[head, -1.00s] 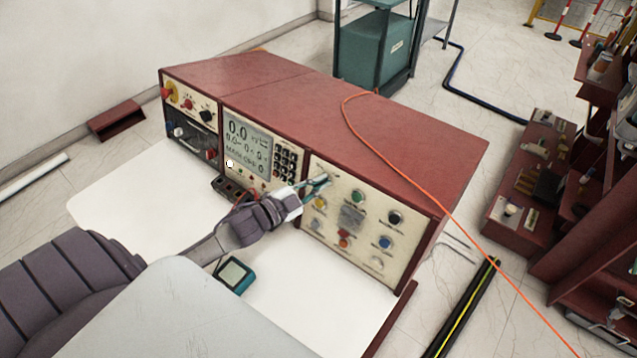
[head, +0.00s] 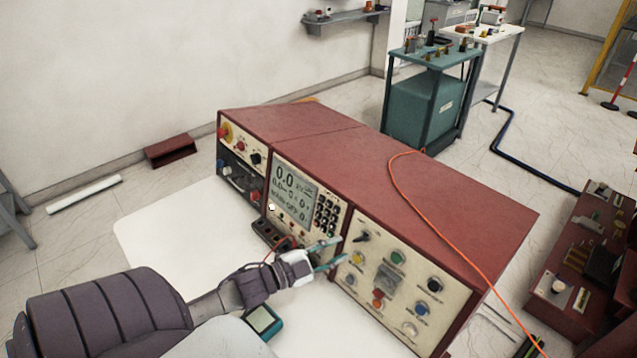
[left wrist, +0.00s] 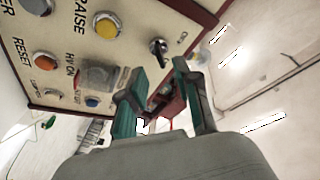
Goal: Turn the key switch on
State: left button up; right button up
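The key switch (head: 361,237) is a small black knob at the upper left of the cream control panel (head: 366,285) on the red console. In the left wrist view the key switch (left wrist: 158,47) shows just beyond my fingertips. My left gripper (head: 334,253) has its two teal fingers apart and empty, just left of the panel. In the left wrist view, my left gripper (left wrist: 160,68) points at the panel, with a visible gap between the fingers and no contact seen with the key. Whether the key is on cannot be read. My right gripper is out of view.
Coloured buttons, including a green one (head: 397,257) and a yellow one (head: 358,258), sit close to the key. A display unit (head: 297,195) adjoins the panel on the left. An orange cable (head: 425,215) crosses the console top. The white tabletop (head: 165,225) is largely clear.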

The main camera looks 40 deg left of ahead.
pick_arm(q)
jog(key=v, duration=0.5)
jog(key=shift+s, duration=0.1)
dwell(0.5)
